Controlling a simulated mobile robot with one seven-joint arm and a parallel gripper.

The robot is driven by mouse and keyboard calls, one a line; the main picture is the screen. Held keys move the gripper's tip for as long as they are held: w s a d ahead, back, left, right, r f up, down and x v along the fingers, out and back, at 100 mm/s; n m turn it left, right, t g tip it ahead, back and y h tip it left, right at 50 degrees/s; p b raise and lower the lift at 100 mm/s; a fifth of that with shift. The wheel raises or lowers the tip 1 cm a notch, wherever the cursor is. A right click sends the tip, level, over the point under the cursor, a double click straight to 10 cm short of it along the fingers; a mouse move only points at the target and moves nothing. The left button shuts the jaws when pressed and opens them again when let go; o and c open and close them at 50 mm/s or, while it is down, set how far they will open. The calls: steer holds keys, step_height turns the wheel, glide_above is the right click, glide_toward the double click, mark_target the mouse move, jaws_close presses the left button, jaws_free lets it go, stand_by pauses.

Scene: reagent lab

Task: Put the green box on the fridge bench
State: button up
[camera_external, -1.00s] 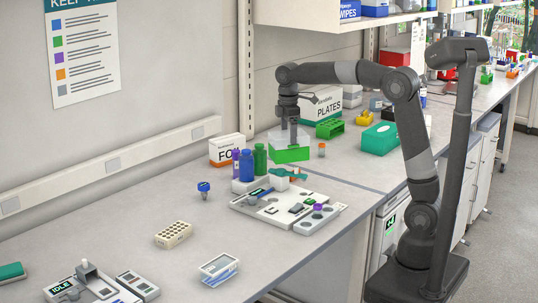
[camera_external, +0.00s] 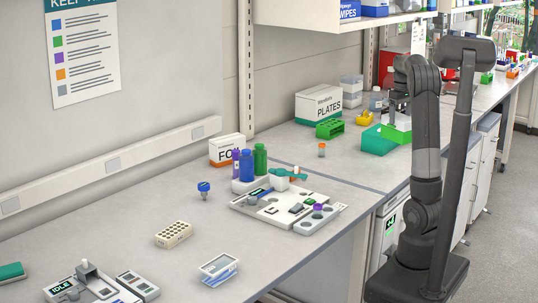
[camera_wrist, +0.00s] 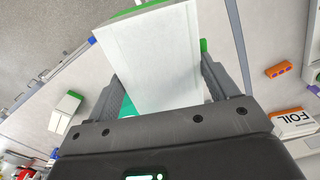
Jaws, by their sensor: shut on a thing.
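The green box (camera_external: 398,133), with a pale broad face and green edges, is held in my gripper (camera_external: 398,108) at the right in the external view. My arm partly hides it and the gripper. In the wrist view, the box's pale face (camera_wrist: 155,60) fills the space between the two fingers of my gripper (camera_wrist: 160,78), which is shut on it. In the external view the box overlaps a teal open tray (camera_external: 372,144); I cannot tell its height above it. The bench top (camera_external: 345,168) beyond the seam has a unit with a green-lit display (camera_external: 390,222) beneath it.
A green rack (camera_external: 330,129), a PLATES carton (camera_external: 318,105), a yellow holder (camera_external: 365,118) and an orange-capped vial (camera_external: 322,150) stand on that bench. Bare surface lies around the vial. A FOIL box (camera_external: 226,151) and bottles (camera_external: 247,165) stand on the nearer bench.

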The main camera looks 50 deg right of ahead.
steer(key=s+d, duration=0.1)
steer(key=s+d+m, duration=0.1)
steer(key=s, duration=0.1)
steer(key=shift+s, duration=0.2)
steer(key=f, duration=0.4)
steer(key=shift+s+d+f, duration=0.15)
steer(key=shift+s+f, duration=0.05)
steer(key=shift+s, duration=0.05)
steer(key=shift+w+f, duration=0.1)
steer(key=shift+f, duration=0.25)
steer(key=w+a+f, duration=0.3)
steer(key=w+f, duration=0.8)
steer(key=shift+a, duration=0.25)
steer(key=shift+f, duration=0.2)
steer(key=o, duration=1.3)
steer(key=shift+o, duration=0.2)
